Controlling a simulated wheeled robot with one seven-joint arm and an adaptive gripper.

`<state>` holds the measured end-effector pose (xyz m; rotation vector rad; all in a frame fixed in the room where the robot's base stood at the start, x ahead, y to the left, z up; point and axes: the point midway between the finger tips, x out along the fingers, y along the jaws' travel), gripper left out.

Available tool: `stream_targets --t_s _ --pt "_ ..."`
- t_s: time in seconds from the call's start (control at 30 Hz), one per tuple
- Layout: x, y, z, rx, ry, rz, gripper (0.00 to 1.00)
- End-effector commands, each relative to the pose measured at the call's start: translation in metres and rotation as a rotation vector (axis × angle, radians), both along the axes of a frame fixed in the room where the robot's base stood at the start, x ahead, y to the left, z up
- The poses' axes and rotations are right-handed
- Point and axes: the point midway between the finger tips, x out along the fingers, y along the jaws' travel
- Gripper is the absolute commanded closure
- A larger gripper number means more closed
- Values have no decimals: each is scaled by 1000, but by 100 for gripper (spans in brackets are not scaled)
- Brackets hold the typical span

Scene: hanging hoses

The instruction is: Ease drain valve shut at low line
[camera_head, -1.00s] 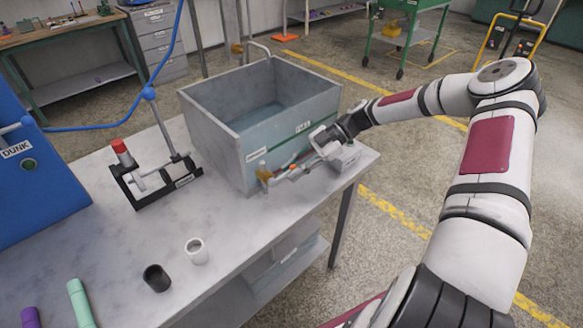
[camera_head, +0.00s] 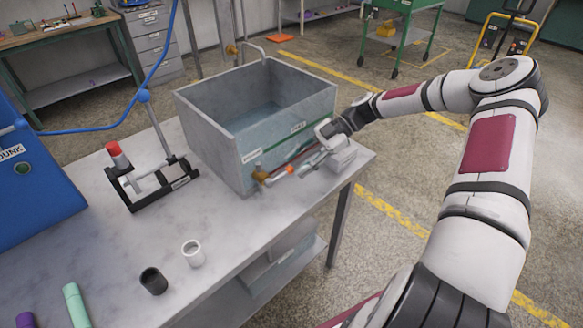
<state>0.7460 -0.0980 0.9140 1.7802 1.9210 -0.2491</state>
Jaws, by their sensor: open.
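A grey open tank (camera_head: 215,140) stands on the table, with labels on its front wall. A brass drain valve (camera_head: 261,175) sits low on that wall near the left corner. A small orange-red part (camera_head: 289,169) shows just right of the brass body; whether it belongs to the valve's handle is too small to tell. My gripper (camera_head: 296,168) is open, low in front of the tank wall, with its fingers pointing left toward the valve. The fingertips are close to the orange part and partly overlap the valve area; I cannot tell whether they touch.
A black stand with a red-topped cylinder (camera_head: 117,156) is left of the tank. A white cup (camera_head: 193,253) and a black cup (camera_head: 153,281) stand on the table (camera_head: 110,240) in front. A blue cabinet (camera_head: 35,185) with a blue hose is at left.

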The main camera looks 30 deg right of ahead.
Motion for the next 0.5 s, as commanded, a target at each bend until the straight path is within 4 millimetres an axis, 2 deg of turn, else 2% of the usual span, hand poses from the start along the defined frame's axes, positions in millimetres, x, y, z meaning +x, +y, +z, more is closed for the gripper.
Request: stream_targets --t_s 0.1,0.3,0.5 --pt "1 -24 13 -3 -2 -4 59" --pt "1 -57 30 -1 -1 -3 59" --pt "1 -74 40 0 0 -1 59"
